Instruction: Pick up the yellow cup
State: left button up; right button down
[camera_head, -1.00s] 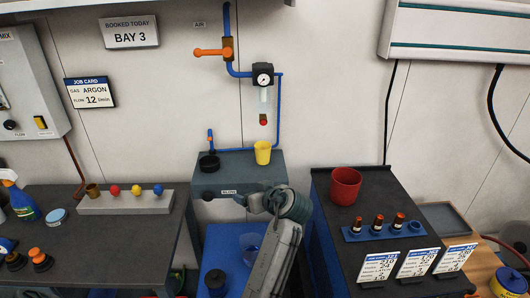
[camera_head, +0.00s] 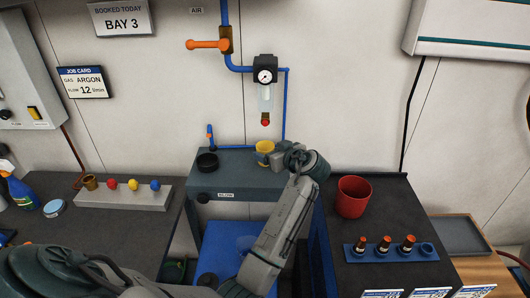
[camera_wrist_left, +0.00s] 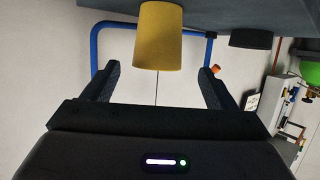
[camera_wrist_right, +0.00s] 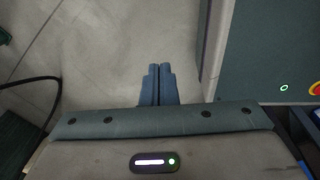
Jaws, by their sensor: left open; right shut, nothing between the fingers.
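The yellow cup (camera_head: 264,151) stands upright on top of the grey stand (camera_head: 235,180), near its right back part. My left gripper (camera_head: 281,155) is close beside the cup on its right and covers part of it in the head view. In the left wrist view, which is turned over, the cup (camera_wrist_left: 158,38) lies ahead of the open left fingers (camera_wrist_left: 158,76), roughly centred between them. No finger visibly touches it. My right gripper (camera_wrist_right: 158,82) is shut and empty, seen only in its own wrist view, above bare floor.
A black round dish (camera_head: 207,162) sits left of the cup on the stand. A blue pipe with a gauge (camera_head: 265,76) runs behind it. A red cup (camera_head: 353,197) and a blue rack (camera_head: 390,251) are on the right bench. A holder with coloured knobs (camera_head: 125,196) is on the left.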

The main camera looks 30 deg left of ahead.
aim_at(261, 146)
pick_arm(q)
jog(key=p+x, duration=0.2)
jog(key=shift+w+a+p, duration=0.25)
jog(key=shift+w+p, duration=0.1)
jog(key=shift+p+x, duration=0.4)
jog(key=shift+x, duration=0.6)
jog(key=shift+a+f, duration=0.2)
jog(key=shift+a, duration=0.05)
jog(key=shift+d, duration=0.15)
jog(key=shift+c, duration=1.1)
jog(key=c, duration=0.7)
jog(key=shift+c, duration=0.6)
pick_arm(e)
jog(key=w+r, duration=0.2)
jog(key=r, duration=0.1)
jog(key=shift+w+a+r, duration=0.1)
jog(key=shift+a+r, duration=0.1)
jog(key=shift+r, duration=0.1)
